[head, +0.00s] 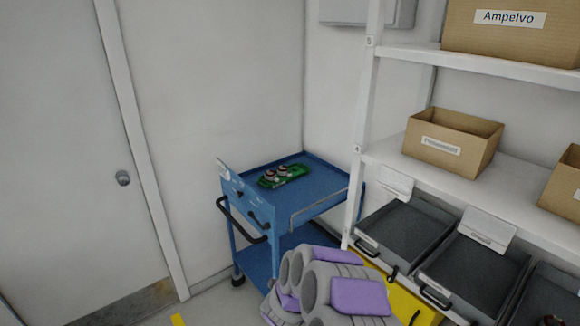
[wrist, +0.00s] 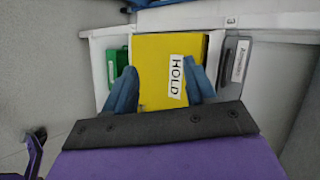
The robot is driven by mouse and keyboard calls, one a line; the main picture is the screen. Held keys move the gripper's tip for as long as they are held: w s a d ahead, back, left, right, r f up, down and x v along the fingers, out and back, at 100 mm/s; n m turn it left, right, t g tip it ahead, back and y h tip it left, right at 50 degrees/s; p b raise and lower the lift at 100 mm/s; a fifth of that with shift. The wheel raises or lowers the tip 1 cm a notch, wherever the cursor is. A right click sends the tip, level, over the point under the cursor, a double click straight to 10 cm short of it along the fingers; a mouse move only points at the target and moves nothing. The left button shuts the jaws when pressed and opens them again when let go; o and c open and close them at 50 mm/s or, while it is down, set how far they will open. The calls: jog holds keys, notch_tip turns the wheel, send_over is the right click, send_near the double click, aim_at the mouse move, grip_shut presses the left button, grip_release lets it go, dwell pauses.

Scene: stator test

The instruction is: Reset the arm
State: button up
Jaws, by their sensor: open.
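My gripper (wrist: 160,78) shows in the wrist view with its two blue fingers spread apart. Nothing is held between them. A yellow bin (wrist: 153,62) with a white HOLD label lies beyond the fingers, and the fingers overlap its sides in the picture. I cannot tell how far the fingertips are from it. In the head view, purple and grey parts of my arm fill the bottom centre; the fingers cannot be made out there. A yellow surface (head: 404,301) shows behind my arm at the lower right.
A blue cart (head: 330,203) stands in the corner, with a green item (head: 283,176) on top. A white shelf rack (head: 480,190) on the right holds cardboard boxes (head: 452,141) and grey bins (head: 405,232). A green bin (wrist: 117,66) flanks the yellow one. A door (head: 70,150) is left.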

jog(key=s+a+r+n+g+y, duration=0.2)
jog(key=s+a+r+n+y, duration=0.35)
jog(key=r, duration=0.35)
jog(key=s+a+r+n+g+y, duration=0.2)
jog(key=s+a+r+n+y, duration=0.25)
jog(key=r+n, duration=0.35)
jog(key=s+d+r+n+g+h, duration=0.1)
jog(key=s+d, duration=0.5)
jog(key=s, duration=0.6)
jog(key=s+d+r+n+g+h, duration=0.2)
jog(key=s+d+r+n+g, duration=0.2)
jog(key=s, duration=0.7)
jog(key=s+d+r+n+g+h, duration=0.2)
jog(key=s+d+n, duration=0.3)
jog(key=s, duration=0.7)
jog(key=d+r+g, duration=0.1)
jog(key=d, duration=0.1)
jog(key=shift+s+d+r, duration=0.25)
jog(key=shift+s+d, duration=0.1)
jog(key=shift+d, duration=0.05)
